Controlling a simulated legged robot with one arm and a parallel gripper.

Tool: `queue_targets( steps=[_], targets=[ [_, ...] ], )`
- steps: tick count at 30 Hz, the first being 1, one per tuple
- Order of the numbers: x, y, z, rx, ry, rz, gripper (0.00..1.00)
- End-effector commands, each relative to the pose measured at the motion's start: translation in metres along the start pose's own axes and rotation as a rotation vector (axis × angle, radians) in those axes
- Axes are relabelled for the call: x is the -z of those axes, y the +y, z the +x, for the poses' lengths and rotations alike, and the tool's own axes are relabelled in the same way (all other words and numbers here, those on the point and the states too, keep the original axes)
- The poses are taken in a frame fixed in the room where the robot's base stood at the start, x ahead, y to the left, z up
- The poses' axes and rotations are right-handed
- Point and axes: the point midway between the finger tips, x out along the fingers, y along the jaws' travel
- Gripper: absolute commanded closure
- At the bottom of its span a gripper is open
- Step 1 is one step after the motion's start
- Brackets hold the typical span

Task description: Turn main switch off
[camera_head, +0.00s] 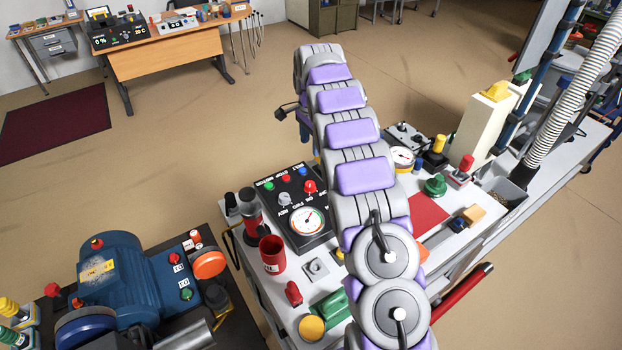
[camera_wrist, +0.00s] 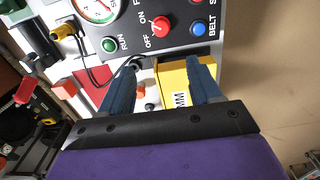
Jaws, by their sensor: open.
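In the wrist view, a red knob (camera_wrist: 159,26) with ON and OFF beside it sits on a dark grey control panel (camera_wrist: 180,40). My gripper (camera_wrist: 163,62) is open, its two dark blue fingers spread apart below the panel. The knob shows beyond the fingertips, between their lines, and nothing is gripped. In the head view, a similar panel (camera_head: 320,238) with a red knob (camera_head: 310,187) stands on the bench just left of my arm.
In the wrist view, a gauge (camera_wrist: 95,8), a green RUN button (camera_wrist: 109,45) and a blue BELT button (camera_wrist: 199,29) flank the knob. A yellow block (camera_wrist: 176,75) lies between the fingers. In the head view, a red cup (camera_head: 272,255) and a blue motor (camera_head: 125,280) stand left.

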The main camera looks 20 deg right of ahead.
Motion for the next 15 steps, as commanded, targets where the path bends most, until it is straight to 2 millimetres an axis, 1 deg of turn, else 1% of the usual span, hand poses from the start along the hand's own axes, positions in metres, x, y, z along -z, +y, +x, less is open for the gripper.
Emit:
queue_targets(
  steps=[4,7,15],
  targets=[
    [0.000,-0.003,0.008,0.002,0.001,0.012,0.37],
    [0.000,-0.003,0.020,0.002,0.001,0.013,0.37],
    [0.002,-0.002,0.073,-0.002,-0.002,0.011,0.37]
  ],
)
